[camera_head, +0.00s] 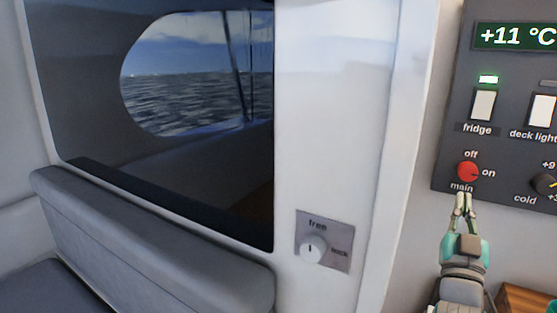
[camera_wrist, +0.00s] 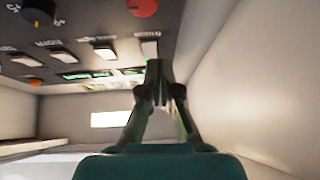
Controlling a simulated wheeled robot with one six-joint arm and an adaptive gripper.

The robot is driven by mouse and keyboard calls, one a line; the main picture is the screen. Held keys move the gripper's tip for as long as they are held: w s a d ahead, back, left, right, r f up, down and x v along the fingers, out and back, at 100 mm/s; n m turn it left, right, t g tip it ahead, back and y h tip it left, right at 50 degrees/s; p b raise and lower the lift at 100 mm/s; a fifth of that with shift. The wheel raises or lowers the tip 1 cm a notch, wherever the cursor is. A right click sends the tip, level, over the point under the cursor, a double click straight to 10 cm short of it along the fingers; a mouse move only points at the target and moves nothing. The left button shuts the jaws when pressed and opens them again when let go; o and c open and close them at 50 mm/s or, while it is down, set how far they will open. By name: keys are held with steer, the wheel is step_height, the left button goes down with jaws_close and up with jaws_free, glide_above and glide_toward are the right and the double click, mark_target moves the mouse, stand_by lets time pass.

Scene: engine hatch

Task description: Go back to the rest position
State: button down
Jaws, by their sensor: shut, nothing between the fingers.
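My gripper (camera_head: 462,199) is shut and empty, at the lower right of the head view, pointing up. Its fingertips appear just below the red main knob (camera_head: 468,172) on the dark switch panel (camera_head: 450,110); I cannot tell whether they touch the panel. In the wrist view my gripper (camera_wrist: 160,85) shows with its fingers together in the middle, and the red knob (camera_wrist: 143,7) is at the top edge, apart from the fingertips in the picture.
The panel also holds the fridge switch (camera_head: 483,104) with a green light above it, the deck light switch (camera_head: 543,110) and a black cold knob (camera_head: 544,184). A white free/lock knob (camera_head: 313,249) is on the wall. A grey seat (camera_head: 150,240) stands at left.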

steer(key=s+a+f+n+g+y, duration=0.1)
steer(key=s+a+f+y, duration=0.3)
steer(key=f, duration=0.6)
steer(key=s+a+f+n+y, duration=0.2)
steer(key=s+a+f, duration=0.35)
steer(key=f, duration=0.35)
steer(key=s+a+f+n+g+y, duration=0.1)
steer(key=s+a+f+y, duration=0.1)
steer(key=s+a+f, duration=0.6)
steer(key=s+a+f+g+y, duration=0.1)
steer(key=s+f, duration=0.2)
steer(key=s, duration=0.6)
steer(key=s+a+f+n+g+y, duration=0.1)
steer(key=s+f+g, duration=0.1)
steer(key=s, duration=0.7)
steer(key=s+a+f+g+y, duration=0.1)
steer(key=s+f, duration=0.3)
steer(key=s, duration=0.5)
steer(key=shift+a+g+y, duration=0.3)
steer(key=shift+a+y, duration=0.1)
steer(key=shift+y, duration=0.2)
steer(key=shift+f, duration=0.1)
